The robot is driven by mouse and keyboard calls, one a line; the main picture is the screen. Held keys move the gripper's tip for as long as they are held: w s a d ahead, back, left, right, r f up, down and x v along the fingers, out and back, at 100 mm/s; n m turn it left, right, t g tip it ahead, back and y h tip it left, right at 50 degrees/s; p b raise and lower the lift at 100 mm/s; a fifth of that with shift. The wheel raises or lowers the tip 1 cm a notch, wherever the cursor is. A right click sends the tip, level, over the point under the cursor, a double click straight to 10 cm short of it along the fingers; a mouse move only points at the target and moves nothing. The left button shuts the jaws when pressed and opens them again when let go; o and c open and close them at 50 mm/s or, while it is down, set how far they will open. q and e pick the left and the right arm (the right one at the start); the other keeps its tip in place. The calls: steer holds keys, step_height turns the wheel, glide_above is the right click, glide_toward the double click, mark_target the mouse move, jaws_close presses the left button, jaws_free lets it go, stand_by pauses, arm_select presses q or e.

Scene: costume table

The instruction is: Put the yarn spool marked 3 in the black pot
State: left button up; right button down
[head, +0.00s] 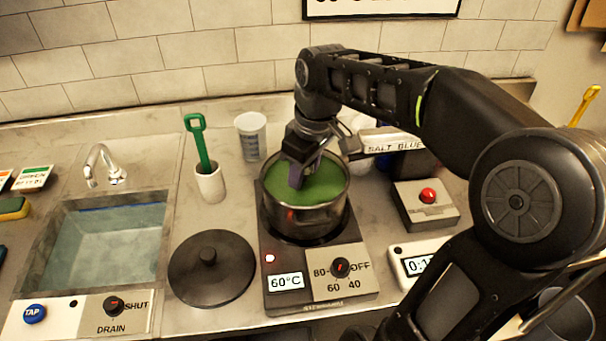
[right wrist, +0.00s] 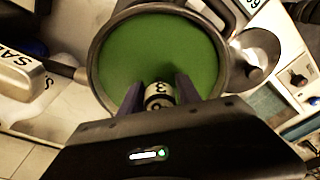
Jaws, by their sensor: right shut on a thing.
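The pot (head: 312,222) has dark metal walls and holds green liquid (head: 325,180). It stands on a hot plate (head: 320,285) whose display reads 60°C. My right gripper (head: 297,181) points down over the liquid, inside the pot's rim as seen from the head. In the right wrist view the gripper (right wrist: 160,92) is shut on a small spool (right wrist: 159,99) marked 3, with the green liquid (right wrist: 155,50) behind it. The head view hides the spool behind the fingers. I cannot tell whether the spool touches the liquid. My left gripper is not in view.
A black lid (head: 212,268) lies left of the hot plate. A white cup with a green-handled tool (head: 209,182) and a measuring cup (head: 251,136) stand behind it. A sink (head: 100,240) is at left. A red-button box (head: 427,205) and a timer (head: 415,262) are at right.

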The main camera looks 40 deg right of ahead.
steer(key=shift+f, duration=0.15)
steer(key=shift+c, duration=1.9)
jaws_free()
steer(key=shift+r+p, duration=2.75)
steer(key=shift+r, duration=0.75)
